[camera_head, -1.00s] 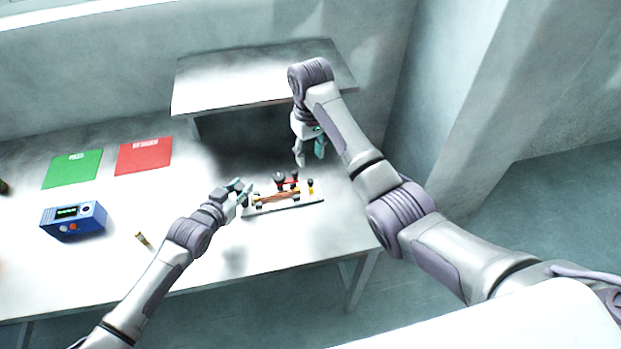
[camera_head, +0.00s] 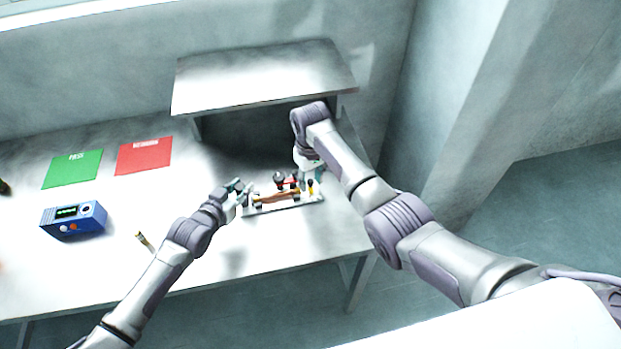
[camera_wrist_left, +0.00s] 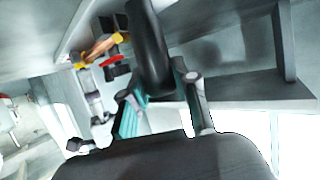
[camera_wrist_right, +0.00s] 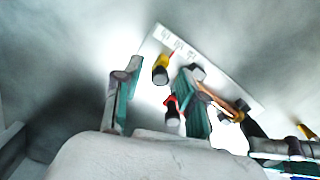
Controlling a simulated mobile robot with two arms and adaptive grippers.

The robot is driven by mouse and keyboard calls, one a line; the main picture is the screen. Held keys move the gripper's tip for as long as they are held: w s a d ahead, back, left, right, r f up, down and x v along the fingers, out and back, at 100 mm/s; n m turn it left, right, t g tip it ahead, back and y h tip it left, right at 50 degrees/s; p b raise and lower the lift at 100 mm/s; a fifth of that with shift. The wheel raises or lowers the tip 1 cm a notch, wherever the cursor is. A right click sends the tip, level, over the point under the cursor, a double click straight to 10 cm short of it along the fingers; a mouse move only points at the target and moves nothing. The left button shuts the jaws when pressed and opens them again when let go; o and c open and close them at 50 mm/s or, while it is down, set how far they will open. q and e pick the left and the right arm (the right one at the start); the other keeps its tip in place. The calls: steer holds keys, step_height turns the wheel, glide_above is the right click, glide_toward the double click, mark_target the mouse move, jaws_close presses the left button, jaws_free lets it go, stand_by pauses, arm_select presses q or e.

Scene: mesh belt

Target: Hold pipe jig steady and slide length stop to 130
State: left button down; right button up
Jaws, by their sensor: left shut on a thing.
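The pipe jig (camera_head: 288,207) is a pale plate near the table's front edge, with a copper-brown pipe (camera_head: 275,197) lying along it. A yellow piece with a black knob (camera_head: 311,187), apparently the length stop, stands at its right end; it also shows in the right wrist view (camera_wrist_right: 160,71). My left gripper (camera_head: 241,190) is shut at the jig's left end, a black post (camera_wrist_left: 150,50) between its fingers. My right gripper (camera_wrist_right: 157,92) is open over the jig's right end, its fingers either side of the yellow piece. The fingertips' contact is unclear.
A red lever with a black knob (camera_wrist_right: 172,112) is close beside my right fingers. A raised shelf (camera_head: 260,80) stands behind the jig. A blue meter (camera_head: 73,221), green sheet (camera_head: 73,169), red sheet (camera_head: 144,156) and small brass-coloured piece (camera_head: 145,241) lie left.

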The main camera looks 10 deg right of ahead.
jaws_close()
arm_select(q)
steer(key=shift+d, duration=0.1)
arm_select(e)
steer(key=shift+a, duration=1.35)
steer(key=shift+o, duration=0.4)
jaws_free()
steer(key=shift+o, duration=0.3)
steer(key=shift+d, duration=0.1)
steer(key=shift+r, duration=0.1)
step_height(320, 180, up, 12)
